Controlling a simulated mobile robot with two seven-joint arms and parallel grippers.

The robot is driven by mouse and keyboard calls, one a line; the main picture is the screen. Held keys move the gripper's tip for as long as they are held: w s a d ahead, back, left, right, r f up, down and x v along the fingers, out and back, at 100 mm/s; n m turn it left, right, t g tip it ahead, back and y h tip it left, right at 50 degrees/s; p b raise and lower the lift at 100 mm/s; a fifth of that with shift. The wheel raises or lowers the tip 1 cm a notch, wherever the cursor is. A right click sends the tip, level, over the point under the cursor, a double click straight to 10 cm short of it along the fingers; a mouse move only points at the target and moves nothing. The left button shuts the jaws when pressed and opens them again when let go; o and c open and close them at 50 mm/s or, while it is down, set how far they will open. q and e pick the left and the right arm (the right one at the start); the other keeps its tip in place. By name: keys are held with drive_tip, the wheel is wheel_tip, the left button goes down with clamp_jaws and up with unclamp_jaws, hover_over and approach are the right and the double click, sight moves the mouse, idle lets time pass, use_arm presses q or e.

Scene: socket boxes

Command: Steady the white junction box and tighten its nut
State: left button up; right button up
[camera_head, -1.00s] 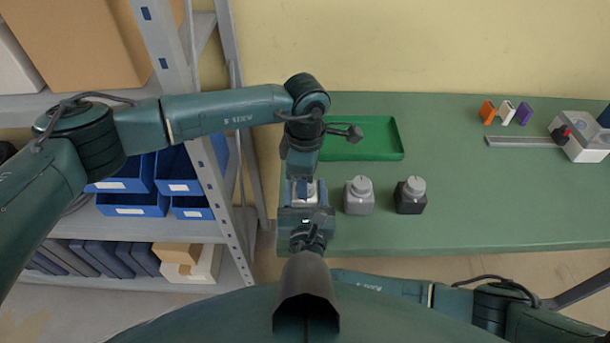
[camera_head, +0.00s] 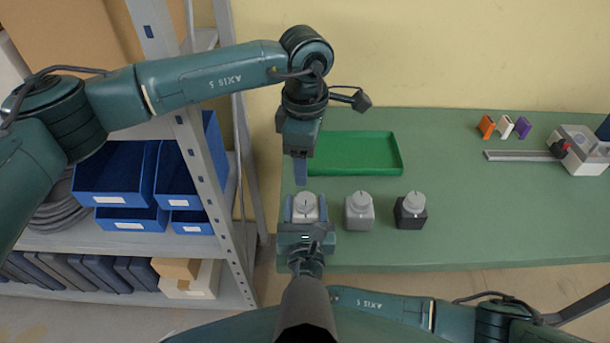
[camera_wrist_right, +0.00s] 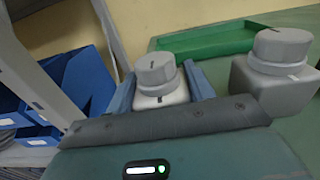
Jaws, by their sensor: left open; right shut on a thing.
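The white junction box (camera_head: 304,214) stands upright at the left end of the green table, with a round grey nut (camera_head: 306,200) on top. My right gripper (camera_head: 305,212) is shut on the box from the front, one finger on each side. In the right wrist view the box (camera_wrist_right: 163,99) sits between the blue-grey fingers, and the nut (camera_wrist_right: 156,72) with a dark mark is on top. My left gripper (camera_head: 300,172) is open and empty, pointing down above and behind the box, apart from the nut.
A grey box (camera_head: 359,213) and a dark box (camera_head: 410,214), each with a grey nut, stand to the right. A green tray (camera_head: 355,170) lies behind. Orange, white and purple clips (camera_head: 505,126), a grey rail (camera_head: 520,156) and a clear-sided unit (camera_head: 582,150) are farther right. Shelving (camera_head: 215,170) stands at left.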

drive_tip(key=o, duration=1.2)
drive_tip(key=shift+c, duration=0.2)
use_arm(q)
wheel_tip(320, 180, up, 2)
